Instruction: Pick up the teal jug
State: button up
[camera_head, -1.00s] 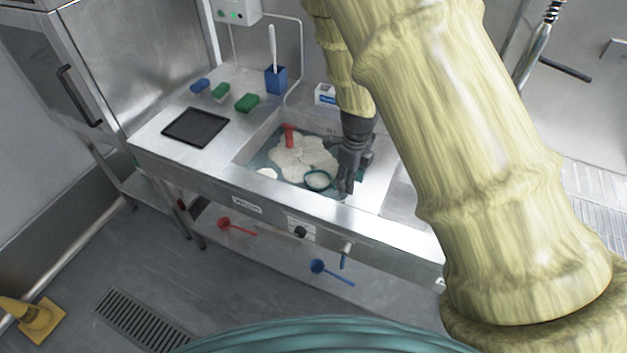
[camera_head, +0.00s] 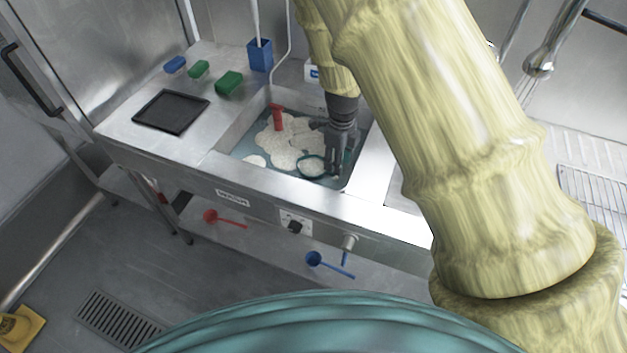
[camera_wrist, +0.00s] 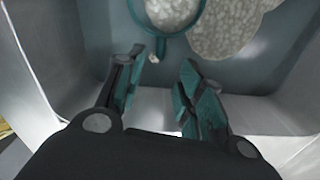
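The teal jug (camera_head: 312,174) sits in the foamy water of the sink basin, with pale foam showing inside its round rim. In the wrist view the rim of the jug (camera_wrist: 189,30) is at the top, cut off by the frame edge. A narrow teal part extends from the rim towards the gap between my fingers. My gripper (camera_wrist: 172,72) is open, its two fingers apart with nothing clearly held between them. In the head view my gripper (camera_head: 337,170) points down into the basin, just right of the jug. Whether the fingers touch the jug cannot be told.
The sink's metal front rim (camera_head: 300,190) and basin walls surround my gripper. A red handle (camera_head: 277,117) stands up in the foam. A black tray (camera_head: 170,111), a blue holder (camera_head: 260,55) and green and blue blocks are on the left counter. A red ladle (camera_head: 225,218) lies below.

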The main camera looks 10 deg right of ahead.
aim_at(336, 182)
jog(key=shift+f+p, duration=0.9)
jog(key=shift+f, duration=4.45)
grip_shut()
